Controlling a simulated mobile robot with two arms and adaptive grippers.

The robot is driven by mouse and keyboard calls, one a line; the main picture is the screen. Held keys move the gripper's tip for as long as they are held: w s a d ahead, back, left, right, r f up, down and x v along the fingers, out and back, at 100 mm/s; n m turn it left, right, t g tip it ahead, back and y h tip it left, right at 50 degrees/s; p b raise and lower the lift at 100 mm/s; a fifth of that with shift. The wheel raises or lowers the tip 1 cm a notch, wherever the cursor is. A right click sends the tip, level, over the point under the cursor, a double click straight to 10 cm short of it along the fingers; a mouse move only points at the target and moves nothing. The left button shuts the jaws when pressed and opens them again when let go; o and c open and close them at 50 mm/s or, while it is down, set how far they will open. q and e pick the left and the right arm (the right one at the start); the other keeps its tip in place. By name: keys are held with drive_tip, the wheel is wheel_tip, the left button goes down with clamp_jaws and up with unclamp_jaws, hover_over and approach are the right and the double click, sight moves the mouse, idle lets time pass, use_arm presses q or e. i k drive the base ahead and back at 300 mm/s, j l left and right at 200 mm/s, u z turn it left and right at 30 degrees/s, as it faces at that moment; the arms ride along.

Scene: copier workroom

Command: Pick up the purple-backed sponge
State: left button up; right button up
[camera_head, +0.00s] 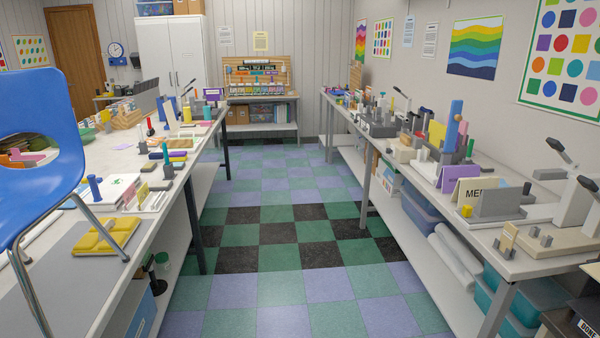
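A small flat block with a purple top and yellow below (177,156) lies on the left table (75,290), a little past its middle. It may be the purple-backed sponge, but it is too small and far off to be sure. Other small coloured items lie close around it. Neither of my grippers is in view.
A blue chair (40,150) with metal legs blocks part of the near left. A yellow segmented pad (106,236) lies on the left table's near part. The checkered aisle (290,230) is clear. A cluttered table (520,262) runs along the right.

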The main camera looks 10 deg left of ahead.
sight(178, 156)
drive_tip(key=i+l+u, duration=0.2)
drive_tip(key=i+u, duration=0.3)
drive_tip(key=i, duration=0.15)
drive_tip(key=i+l+u, duration=0.45)
drive_tip(key=i, duration=0.15)
drive_tip(key=i+l+u, duration=0.5)
drive_tip(key=i+l, duration=0.05)
drive_tip(key=l, duration=0.05)
